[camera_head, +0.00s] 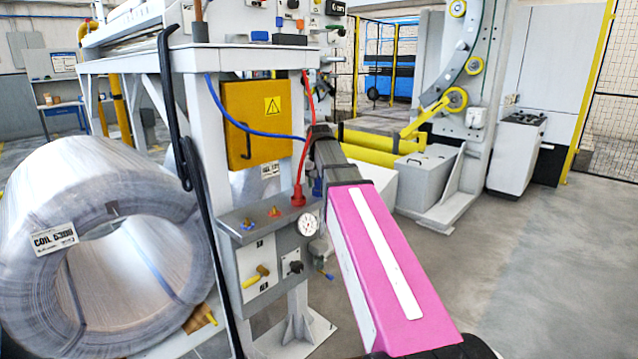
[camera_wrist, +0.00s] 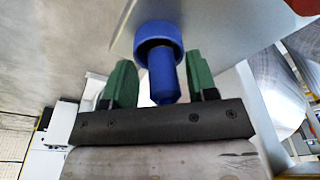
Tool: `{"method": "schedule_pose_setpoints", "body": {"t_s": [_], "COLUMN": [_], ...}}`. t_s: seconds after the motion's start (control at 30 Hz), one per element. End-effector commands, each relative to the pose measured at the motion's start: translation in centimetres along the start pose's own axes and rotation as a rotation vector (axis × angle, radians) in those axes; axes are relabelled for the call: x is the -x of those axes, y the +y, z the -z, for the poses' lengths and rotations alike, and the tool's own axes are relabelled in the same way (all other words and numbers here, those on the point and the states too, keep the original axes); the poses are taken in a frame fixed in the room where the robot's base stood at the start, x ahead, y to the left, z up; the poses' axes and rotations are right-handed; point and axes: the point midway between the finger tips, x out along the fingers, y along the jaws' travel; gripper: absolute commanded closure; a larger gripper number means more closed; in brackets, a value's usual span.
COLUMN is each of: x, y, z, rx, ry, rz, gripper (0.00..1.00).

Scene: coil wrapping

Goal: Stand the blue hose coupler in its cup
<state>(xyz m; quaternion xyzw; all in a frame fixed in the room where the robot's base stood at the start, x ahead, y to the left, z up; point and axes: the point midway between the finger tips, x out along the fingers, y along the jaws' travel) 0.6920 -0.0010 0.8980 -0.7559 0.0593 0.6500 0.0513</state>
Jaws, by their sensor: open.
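In the wrist view, the blue hose coupler (camera_wrist: 163,78) has a wide collar and a narrower round barrel. My gripper (camera_wrist: 160,66) is open, with one green finger on each side of the coupler. In the head view, a small blue part (camera_head: 318,187) shows beside my wrist, right of the red coupler (camera_head: 298,197). My fingertips are mostly hidden there. A blue fitting (camera_head: 249,223) sits on the grey panel ledge (camera_head: 240,212). I cannot tell which cup is the blue coupler's.
A pressure gauge (camera_head: 308,223) and a yellow-handled valve (camera_head: 256,276) are on the panel front. A blue hose (camera_head: 245,127) and a red hose (camera_head: 309,110) hang near my arm. A yellow box (camera_head: 255,135) is behind. A large wrapped coil (camera_head: 95,290) stands left. Floor at right is clear.

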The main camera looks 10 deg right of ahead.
Motion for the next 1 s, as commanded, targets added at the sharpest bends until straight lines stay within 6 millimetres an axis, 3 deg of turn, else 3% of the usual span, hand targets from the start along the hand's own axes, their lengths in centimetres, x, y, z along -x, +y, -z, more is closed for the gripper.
{"method": "schedule_pose_setpoints", "body": {"t_s": [0.27, 0.7, 1.0], "x": [2.0, 9.4, 12.7], "y": [0.0, 0.0, 0.0], "z": [0.3, 0.3, 0.2], "rx": [0.0, 0.0, 0.0], "ry": [0.002, 0.002, 0.0], "rz": [0.0, 0.0, 0.0], "gripper": [0.47, 0.47, 0.47]}}
